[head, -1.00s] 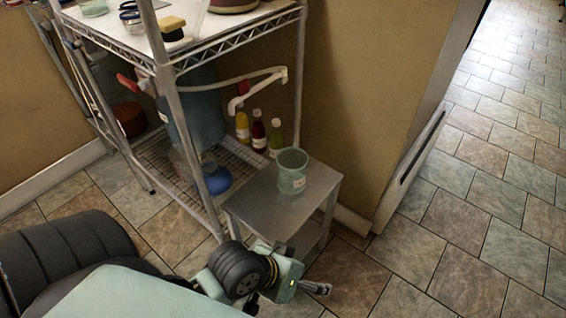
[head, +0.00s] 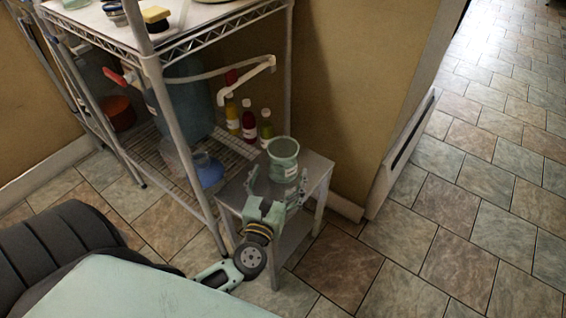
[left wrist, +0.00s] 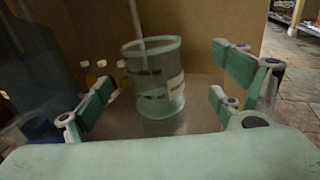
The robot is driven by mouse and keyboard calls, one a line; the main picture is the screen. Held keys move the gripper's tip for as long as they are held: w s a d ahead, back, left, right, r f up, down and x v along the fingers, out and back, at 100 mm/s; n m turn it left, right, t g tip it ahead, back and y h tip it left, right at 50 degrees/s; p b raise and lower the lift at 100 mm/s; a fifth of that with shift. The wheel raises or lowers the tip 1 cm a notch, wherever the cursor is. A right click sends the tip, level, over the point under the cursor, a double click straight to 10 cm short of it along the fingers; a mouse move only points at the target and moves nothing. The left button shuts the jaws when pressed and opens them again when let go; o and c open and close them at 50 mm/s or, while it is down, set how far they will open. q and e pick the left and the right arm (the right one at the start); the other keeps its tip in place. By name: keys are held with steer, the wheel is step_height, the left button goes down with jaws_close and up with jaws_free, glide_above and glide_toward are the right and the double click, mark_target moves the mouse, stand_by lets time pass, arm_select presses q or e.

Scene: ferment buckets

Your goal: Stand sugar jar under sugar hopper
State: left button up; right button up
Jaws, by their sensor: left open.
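A clear greenish jar with a white label (head: 283,165), which looks like the sugar jar, stands upright on a small metal stool (head: 236,196). It also shows in the left wrist view (left wrist: 160,92), between my fingers. My left gripper (head: 278,184) is open, with its fingers reaching over the stool towards the jar and apart on either side. I see no clear contact with the jar. A white pipe (head: 252,78) sticks out from the rack above and left of the jar. I cannot tell which thing is the sugar hopper. My right gripper is out of view.
A wire rack (head: 225,35) stands left of the stool. Its lower shelf holds a large blue container (head: 188,100), a blue jug (head: 208,172) and several coloured bottles (head: 249,122). A wall is behind. Tiled floor on the right (head: 440,235) is clear.

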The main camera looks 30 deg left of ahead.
mark_target(286, 144)
arm_select(q)
steer(key=shift+w+a+f+n+y, duration=0.15)
steer(key=shift+w+a+n+y, duration=0.05)
steer(key=shift+a+n+y, duration=0.15)
steer(key=x, duration=0.7)
steer(key=shift+w+a, duration=0.1)
steer(key=shift+a, duration=0.1)
steer(key=c, duration=1.6)
